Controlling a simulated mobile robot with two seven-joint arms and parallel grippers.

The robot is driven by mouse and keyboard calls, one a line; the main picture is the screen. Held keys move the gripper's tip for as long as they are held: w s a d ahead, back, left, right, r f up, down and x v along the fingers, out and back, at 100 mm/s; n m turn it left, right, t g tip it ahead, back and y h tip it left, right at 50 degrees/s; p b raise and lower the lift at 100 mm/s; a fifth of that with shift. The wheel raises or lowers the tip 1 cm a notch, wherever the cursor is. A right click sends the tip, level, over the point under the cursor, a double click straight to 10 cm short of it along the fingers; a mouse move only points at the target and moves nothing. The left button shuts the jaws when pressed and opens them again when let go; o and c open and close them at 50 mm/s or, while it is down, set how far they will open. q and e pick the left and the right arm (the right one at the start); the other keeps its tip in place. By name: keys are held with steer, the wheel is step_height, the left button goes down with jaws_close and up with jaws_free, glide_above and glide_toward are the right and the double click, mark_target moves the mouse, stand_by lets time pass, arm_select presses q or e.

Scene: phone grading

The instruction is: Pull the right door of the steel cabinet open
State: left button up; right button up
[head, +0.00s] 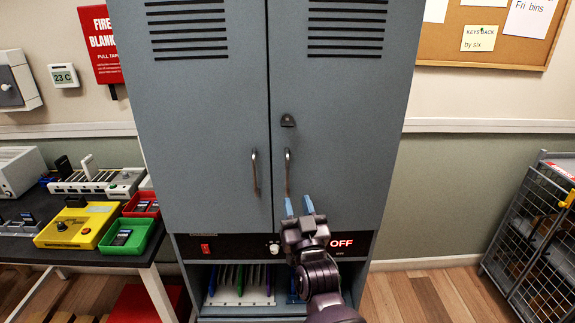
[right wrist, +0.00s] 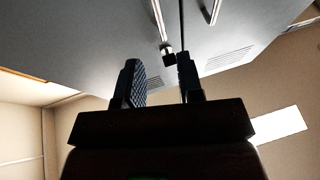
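The steel cabinet (head: 180,120) is grey-blue with two doors. The right door (head: 350,130) looks shut, flush with the left door along the centre seam. Its vertical bar handle (head: 288,172) is near the seam, below a small dark lock (head: 288,120). My right gripper (head: 299,206) is open, its blue-tipped fingers pointing up just below the handle's lower end. In the right wrist view, the right gripper (right wrist: 162,85) shows a gap between its fingers, and the handle (right wrist: 158,20) appears beyond that gap. Nothing is between the fingers. My left gripper is out of view.
The left door has its own handle (head: 255,173). Below the doors are a dark panel with a lit OFF display (head: 342,243) and an open bay with upright slots (head: 240,282). A table (head: 75,252) with trays stands left. A wire cage (head: 535,240) stands right; floor between is clear.

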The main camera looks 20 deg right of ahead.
mark_target(288, 170)
steer(key=x, duration=1)
steer(key=shift+w+r+p, duration=0.15)
steer(key=shift+r+p, duration=0.1)
steer(key=shift+p, duration=0.05)
steer(key=shift+a, duration=0.1)
steer(key=shift+c, duration=0.3)
jaws_close()
